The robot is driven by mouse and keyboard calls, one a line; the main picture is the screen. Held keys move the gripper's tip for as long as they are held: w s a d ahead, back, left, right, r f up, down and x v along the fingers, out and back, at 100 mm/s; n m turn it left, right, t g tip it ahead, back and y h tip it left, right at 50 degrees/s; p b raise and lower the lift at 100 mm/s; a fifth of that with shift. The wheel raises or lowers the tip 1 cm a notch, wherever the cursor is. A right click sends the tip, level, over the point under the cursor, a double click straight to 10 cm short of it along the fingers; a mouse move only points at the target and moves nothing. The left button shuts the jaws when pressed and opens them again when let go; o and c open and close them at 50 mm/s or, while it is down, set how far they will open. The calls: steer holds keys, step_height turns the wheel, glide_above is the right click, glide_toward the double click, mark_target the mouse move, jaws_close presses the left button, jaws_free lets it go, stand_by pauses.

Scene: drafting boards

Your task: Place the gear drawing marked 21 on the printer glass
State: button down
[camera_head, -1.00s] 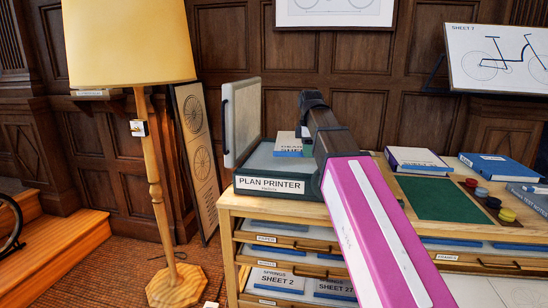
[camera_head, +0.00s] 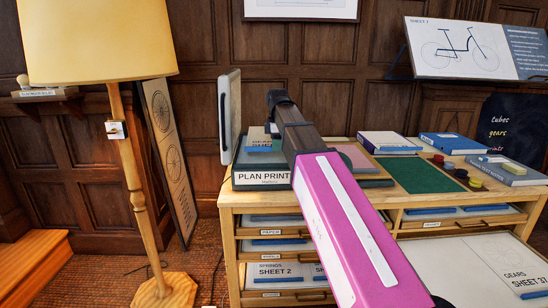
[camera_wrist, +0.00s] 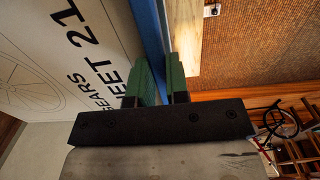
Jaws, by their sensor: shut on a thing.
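The gear drawing marked 21 (camera_wrist: 75,50) is a white sheet with a blue edge strip, filling the left of the wrist view. My gripper (camera_wrist: 160,68) is shut on that blue edge, with a green finger pad on each side. In the head view a small gears sheet with a blue edge (camera_head: 258,143) shows above the plan printer (camera_head: 262,178), partly behind my arm. It appears to be the held drawing; whether it touches the glass I cannot tell. My gripper is hidden behind my arm there. The printer's pale lid (camera_head: 231,117) stands upright at its left.
The printer stands at the left end of a wooden plan chest (camera_head: 226,200). A green mat (camera_head: 410,175) and several books lie to its right. Another gears sheet (camera_head: 490,265) lies low at the right. A floor lamp (camera_head: 125,190) stands at the left, with carpet between.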

steer(key=w+f, duration=0.1)
steer(key=w, duration=0.1)
steer(key=w+f, duration=0.1)
steer(key=w, duration=0.1)
steer(key=w+f, duration=0.1)
steer(key=w, duration=0.1)
steer(key=shift+w+a+f, duration=0.1)
steer(key=shift+a+f, duration=0.2)
steer(key=shift+f, duration=2.15)
steer(key=c, duration=1.1)
jaws_free()
step_height(320, 180, up, 12)
steer(key=shift+r, duration=0.1)
